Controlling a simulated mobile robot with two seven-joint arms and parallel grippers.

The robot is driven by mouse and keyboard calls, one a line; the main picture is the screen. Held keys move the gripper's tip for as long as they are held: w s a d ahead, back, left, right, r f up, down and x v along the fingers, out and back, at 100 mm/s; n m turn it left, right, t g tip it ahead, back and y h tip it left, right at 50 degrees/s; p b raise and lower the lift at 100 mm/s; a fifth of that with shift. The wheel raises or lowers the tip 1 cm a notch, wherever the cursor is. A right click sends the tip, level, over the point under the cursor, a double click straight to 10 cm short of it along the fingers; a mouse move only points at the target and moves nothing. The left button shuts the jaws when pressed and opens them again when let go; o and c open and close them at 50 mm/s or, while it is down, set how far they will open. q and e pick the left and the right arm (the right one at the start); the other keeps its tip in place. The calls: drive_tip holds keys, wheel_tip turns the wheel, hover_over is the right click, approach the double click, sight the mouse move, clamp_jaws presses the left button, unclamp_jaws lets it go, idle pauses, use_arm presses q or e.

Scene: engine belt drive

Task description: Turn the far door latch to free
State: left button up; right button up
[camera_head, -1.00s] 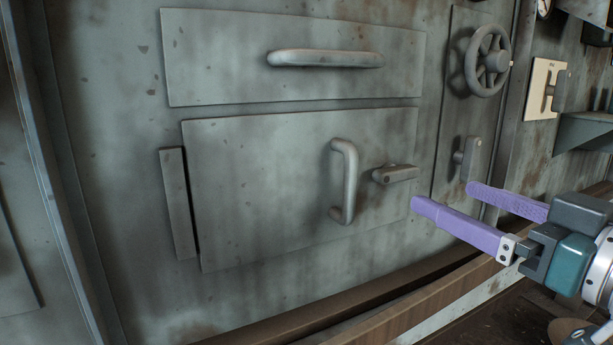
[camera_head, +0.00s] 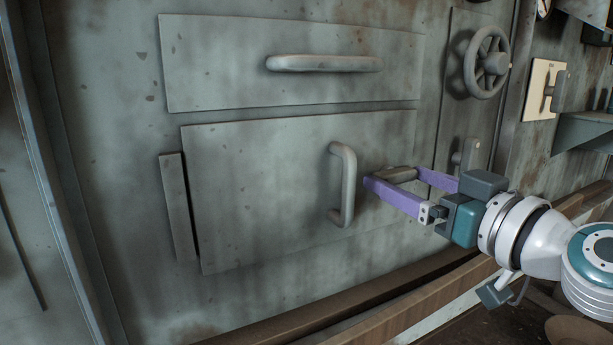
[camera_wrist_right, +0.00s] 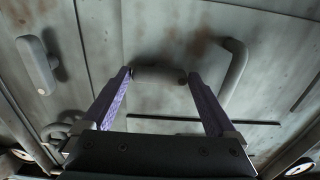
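The door latch (camera_head: 397,174) is a short grey bar lying about level at the right side of the lower door (camera_head: 265,195). My right gripper (camera_head: 396,178) reaches in from the right with its purple fingers apart, one near each end of the bar. In the right wrist view the latch (camera_wrist_right: 158,75) lies across the gap between the fingertips (camera_wrist_right: 160,78). I cannot tell whether either finger touches it. A second, upright latch (camera_head: 470,152) is on the panel to the right, partly behind the gripper. My left gripper is not in view.
A vertical door handle (camera_head: 346,185) stands out just left of the fingers; it also shows in the right wrist view (camera_wrist_right: 236,72). A drawer handle (camera_head: 325,62) and handwheel (camera_head: 488,62) are higher up. A wooden ledge (camera_head: 395,310) runs below.

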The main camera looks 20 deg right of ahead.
drive_tip(key=c, duration=0.9)
drive_tip(key=m, duration=0.4)
drive_tip(key=shift+m, duration=0.4)
drive_tip(key=m, duration=0.4)
drive_tip(key=shift+m, duration=0.3)
drive_tip(key=m, duration=0.4)
drive_tip(key=shift+p, duration=0.4)
drive_tip(key=shift+m, duration=2.1)
